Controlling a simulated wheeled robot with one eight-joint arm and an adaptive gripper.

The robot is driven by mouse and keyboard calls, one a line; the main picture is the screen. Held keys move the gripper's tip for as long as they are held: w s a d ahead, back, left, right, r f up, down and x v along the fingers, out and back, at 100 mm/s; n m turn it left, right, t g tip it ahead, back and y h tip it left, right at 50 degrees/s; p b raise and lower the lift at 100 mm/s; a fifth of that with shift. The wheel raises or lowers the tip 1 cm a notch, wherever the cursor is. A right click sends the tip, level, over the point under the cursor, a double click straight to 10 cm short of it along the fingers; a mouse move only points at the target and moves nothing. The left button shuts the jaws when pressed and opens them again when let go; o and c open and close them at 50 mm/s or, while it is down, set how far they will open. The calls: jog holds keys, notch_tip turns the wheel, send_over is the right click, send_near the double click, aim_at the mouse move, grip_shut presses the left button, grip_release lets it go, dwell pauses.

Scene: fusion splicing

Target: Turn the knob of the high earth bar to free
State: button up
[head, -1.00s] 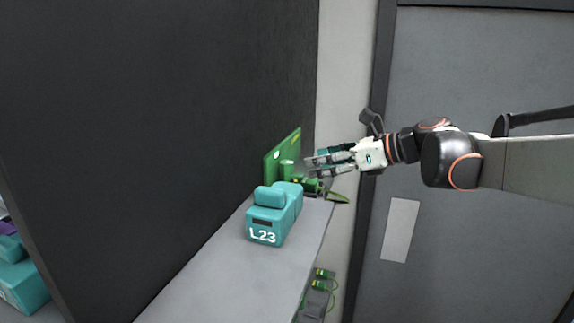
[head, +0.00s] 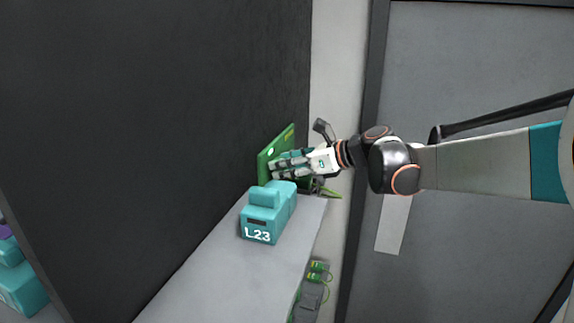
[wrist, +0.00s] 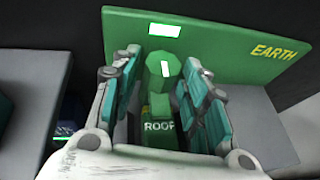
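The green earth bar has an upright back plate (wrist: 245,35) marked EARTH and a block (wrist: 158,128) marked ROOF. Its round green knob (wrist: 164,72) carries a short white mark that runs nearly up and down in the wrist view. A white patch shows on the plate above the knob. My gripper (wrist: 162,75) is open, one finger on each side of the knob, with gaps visible between. In the head view my gripper (head: 277,165) is in front of the green plate (head: 272,145) and hides the knob.
A teal box marked L23 (head: 266,215) stands on the grey shelf (head: 225,270), just nearer than the bar. A tall dark panel (head: 150,110) rises on the left. Small green-and-grey items (head: 316,285) sit low beyond the shelf's right edge.

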jog(key=c, duration=0.6)
jog(key=shift+f+n+g+b, duration=0.1)
jog(key=shift+n+g+b, duration=0.2)
jog(key=shift+w+d+n+g+y+b, duration=0.15)
jog(key=shift+w+n+g+y+b, duration=0.1)
jog(key=shift+n+g+y+b, duration=0.55)
jog(key=shift+w+n+g+y+b, duration=0.2)
jog(key=shift+n+g+y+b, duration=0.3)
jog(key=shift+n+g, duration=1.45)
jog(key=shift+g, duration=0.35)
jog(key=o, duration=1.1)
jog(key=shift+d, duration=0.15)
